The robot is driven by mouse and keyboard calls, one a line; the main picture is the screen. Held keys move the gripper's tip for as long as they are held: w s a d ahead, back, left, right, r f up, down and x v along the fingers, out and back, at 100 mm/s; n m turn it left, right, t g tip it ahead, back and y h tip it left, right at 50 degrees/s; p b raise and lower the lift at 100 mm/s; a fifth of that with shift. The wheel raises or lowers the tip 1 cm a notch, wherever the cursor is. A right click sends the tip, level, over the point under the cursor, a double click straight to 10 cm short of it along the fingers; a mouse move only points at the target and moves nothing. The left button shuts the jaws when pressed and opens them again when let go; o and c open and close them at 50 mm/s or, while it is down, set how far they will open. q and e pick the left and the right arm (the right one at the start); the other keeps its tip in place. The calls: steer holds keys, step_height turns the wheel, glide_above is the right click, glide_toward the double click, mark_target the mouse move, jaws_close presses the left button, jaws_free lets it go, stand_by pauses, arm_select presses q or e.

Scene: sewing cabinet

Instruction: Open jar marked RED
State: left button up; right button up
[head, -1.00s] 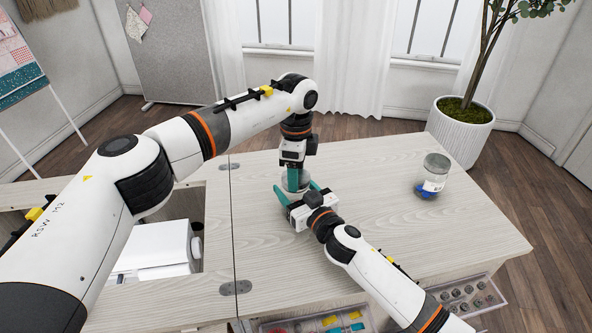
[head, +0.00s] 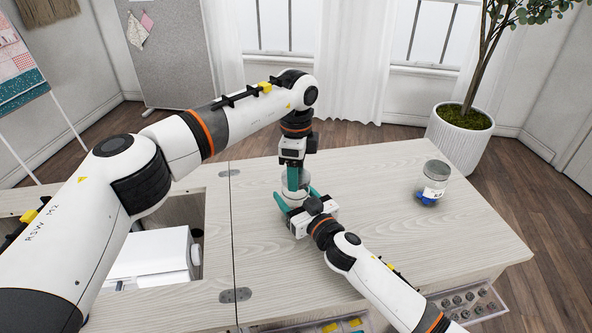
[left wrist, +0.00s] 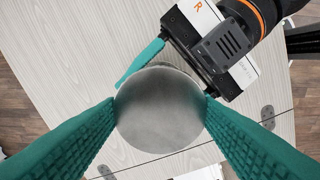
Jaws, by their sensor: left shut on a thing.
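A clear glass jar (head: 293,188) stands on the table, partly hidden by my grippers; I cannot read any marking on it. My left gripper (head: 293,180) comes down from above. In the left wrist view its green fingers (left wrist: 160,108) are shut on a round grey metal lid (left wrist: 158,110), one on each side. My right gripper (head: 298,198) lies low at the table with its green fingers on either side of the jar body, shut around it. One of its fingers (left wrist: 140,62) shows beside the lid in the left wrist view.
Another glass jar (head: 433,183) with a white label and blue contents stands at the table's right. The wooden table (head: 390,235) is otherwise clear. A white machine (head: 150,258) sits in an opening at left. An open drawer (head: 470,300) with small items juts out at front right.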

arm_select(q)
steer(key=shift+r, duration=2)
arm_select(e)
steer(key=o, duration=2)
steer(key=shift+c, duration=0.2)
